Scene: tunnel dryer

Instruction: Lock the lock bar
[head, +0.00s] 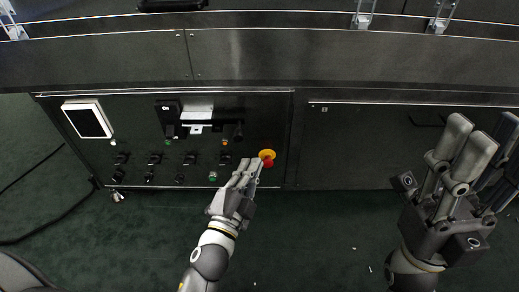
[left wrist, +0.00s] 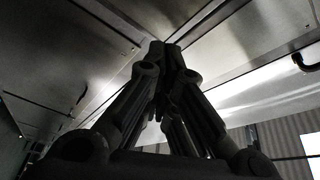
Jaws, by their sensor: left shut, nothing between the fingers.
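A dark horizontal bar assembly, which looks like the lock bar (head: 222,115), is on the black control panel of the machine front in the head view. A pale plate (head: 198,110) is at its middle and a black knob-like part (head: 238,131) at its right end. I cannot tell its lock state. My right gripper (head: 484,130) is open, far right.
A white-framed screen (head: 87,120) is at the panel's left. Several switches and small buttons (head: 154,158) sit below the bar. A plain dark panel (head: 360,150) lies to the right. The green floor (head: 310,240) between my arms is clear apart from small specks.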

